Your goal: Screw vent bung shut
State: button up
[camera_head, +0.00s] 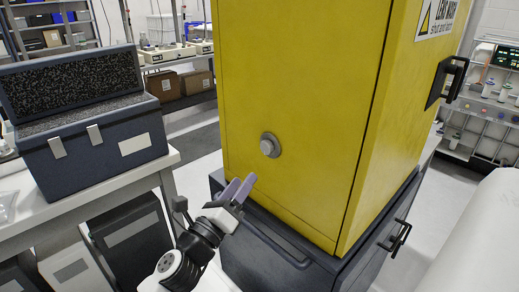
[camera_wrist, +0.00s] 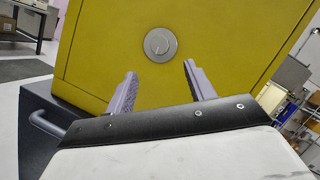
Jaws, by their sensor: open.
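The vent bung (camera_head: 270,145) is a round grey metal disc low on the left face of a yellow cabinet (camera_head: 300,70). In the wrist view the bung (camera_wrist: 160,45) shows a knob with a raised ring around it, on the yellow panel (camera_wrist: 225,35). My gripper (camera_head: 240,188) is in front of that face, below and left of the bung in the head view. In the wrist view the fingers of my gripper (camera_wrist: 161,75) are spread apart and empty, with the bung beyond and between their tips. I cannot tell how far the bung is screwed in.
The cabinet stands on a dark base unit (camera_head: 290,260) with a bar handle (camera_head: 278,245). A bench (camera_head: 80,195) at left carries an open dark case (camera_head: 95,150). A black handle (camera_head: 455,78) is on the cabinet's right face. A white rounded surface (camera_head: 470,240) is at lower right.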

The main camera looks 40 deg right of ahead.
aim_at(265, 150)
jog(key=p+x, duration=0.4)
jog(key=x, duration=0.4)
jog(key=shift+d+r, duration=0.25)
jog(key=shift+w+d+r, duration=0.1)
jog(key=shift+w+d, duration=0.2)
jog(key=shift+d, duration=0.35)
jog(key=c, duration=1)
